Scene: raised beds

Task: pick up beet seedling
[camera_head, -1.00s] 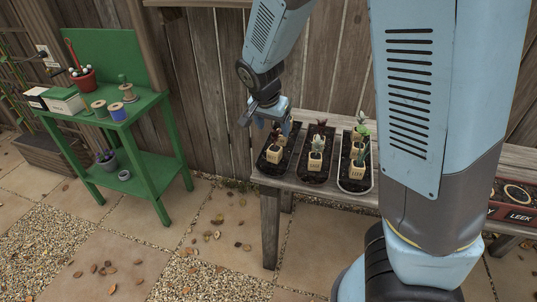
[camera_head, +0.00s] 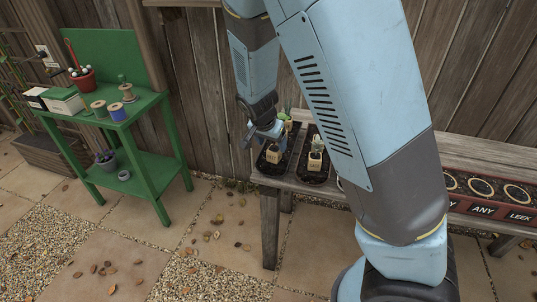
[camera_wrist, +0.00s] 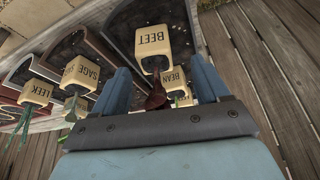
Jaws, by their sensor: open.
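The beet seedling is a cream block marked BEET (camera_wrist: 153,42) with dark red leaves (camera_wrist: 157,96), seen at upper middle in the wrist view. My gripper (camera_wrist: 160,75) is open, with a blue finger on each side of the leaves. The block lies at and just beyond the fingertips. I cannot tell whether the fingers touch it. In the head view my gripper (camera_head: 264,132) is low over the leftmost dark tray, just above a cream block (camera_head: 273,155) whose label is too small to read. The gripper hides that plant's top.
A bean block (camera_wrist: 175,77) stands close to the beet, near the right finger. Sage (camera_wrist: 82,71) and leek (camera_wrist: 35,92) blocks stand to the left. The wooden bench (camera_head: 270,195) backs onto a fence. A green stand (camera_head: 150,165) is at the left.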

